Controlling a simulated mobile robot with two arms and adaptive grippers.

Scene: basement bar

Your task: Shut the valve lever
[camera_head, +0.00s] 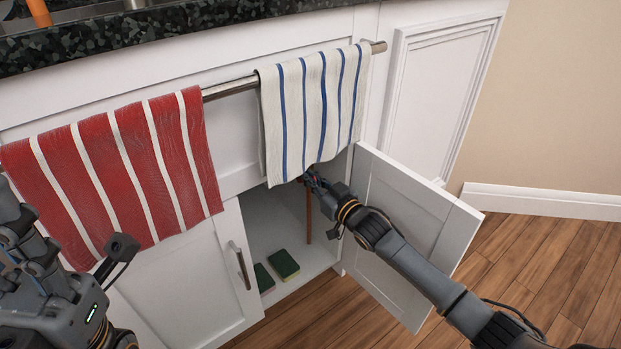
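A thin copper-coloured pipe (308,215) stands upright inside the open cabinet under the counter. A small reddish part, possibly the valve lever, shows at the pipe's upper end beside my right gripper (309,180). The white and blue striped towel and the gripper hide much of that spot, so the lever's position is unclear. My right arm reaches in from the lower right, with its fingers at the cabinet opening just below the towel. I cannot tell whether they touch the lever or are closed. My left gripper (118,262) is at the left edge, away from the cabinet opening, its fingers only partly shown.
The right cabinet door (418,225) stands open beside my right arm; the left door (185,285) is shut. A striped towel (318,105) and a red towel (120,170) hang from a metal bar (232,88). Two green sponges (284,264) lie on the cabinet floor.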

